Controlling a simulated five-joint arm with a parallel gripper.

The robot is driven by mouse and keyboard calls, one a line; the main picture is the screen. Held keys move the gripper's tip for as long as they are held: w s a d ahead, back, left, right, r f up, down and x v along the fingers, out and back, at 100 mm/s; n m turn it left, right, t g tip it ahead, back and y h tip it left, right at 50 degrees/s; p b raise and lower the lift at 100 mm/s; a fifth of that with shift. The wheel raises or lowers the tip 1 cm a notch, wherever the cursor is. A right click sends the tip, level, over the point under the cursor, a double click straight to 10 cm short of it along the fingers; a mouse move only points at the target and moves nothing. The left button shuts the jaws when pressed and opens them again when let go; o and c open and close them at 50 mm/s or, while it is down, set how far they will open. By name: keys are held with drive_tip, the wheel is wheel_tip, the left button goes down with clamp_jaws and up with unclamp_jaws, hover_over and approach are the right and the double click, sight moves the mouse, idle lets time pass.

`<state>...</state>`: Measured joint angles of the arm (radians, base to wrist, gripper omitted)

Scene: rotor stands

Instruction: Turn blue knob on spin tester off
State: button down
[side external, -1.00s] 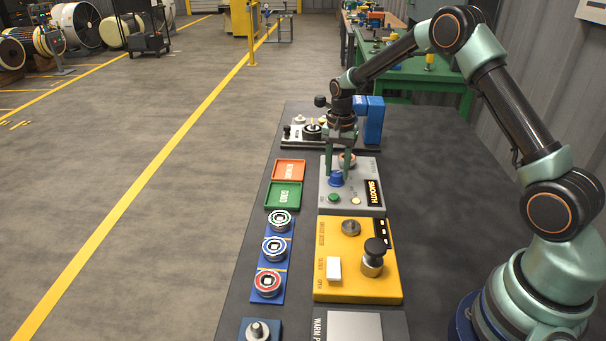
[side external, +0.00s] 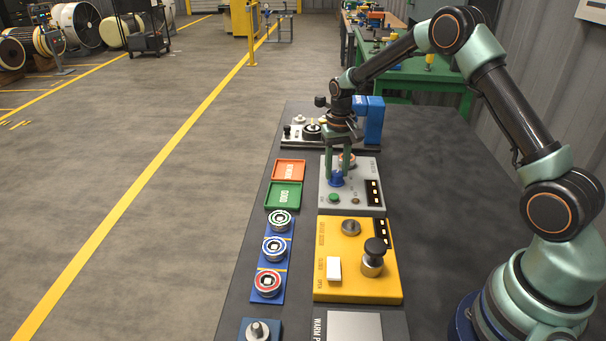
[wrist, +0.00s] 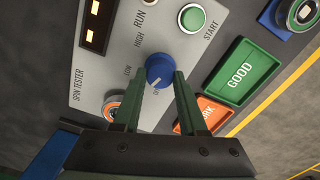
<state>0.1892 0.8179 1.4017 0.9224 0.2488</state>
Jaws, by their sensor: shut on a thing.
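The spin tester (side external: 327,200) is a grey panel with a blue knob (side external: 336,179). In the wrist view the knob (wrist: 160,66) shows a white pointer mark at its lower edge, pointing down and slightly left, away from the HIGH lettering. My gripper (side external: 338,173) comes down from above with its two green fingers on either side of the knob. The wrist view shows the gripper (wrist: 163,75) closed around it. The display (side external: 373,192) shows short pale bars and no word. The run lamp (side external: 355,201) looks dark.
A green START button (wrist: 192,17) and an orange-ringed part (wrist: 112,106) flank the knob. A green GOOD tray (side external: 284,196) and an orange tray (side external: 289,170) lie to the left. A yellow panel (side external: 340,290) stands in front.

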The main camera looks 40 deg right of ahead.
sight(336, 172)
drive_tip(key=n, duration=0.6)
drive_tip(key=shift+n, duration=0.3)
idle(0.4)
drive_tip(key=shift+c, duration=2.2)
unclamp_jaws()
drive_tip(key=shift+r, duration=0.1)
wheel_tip(336, 172, up, 12)
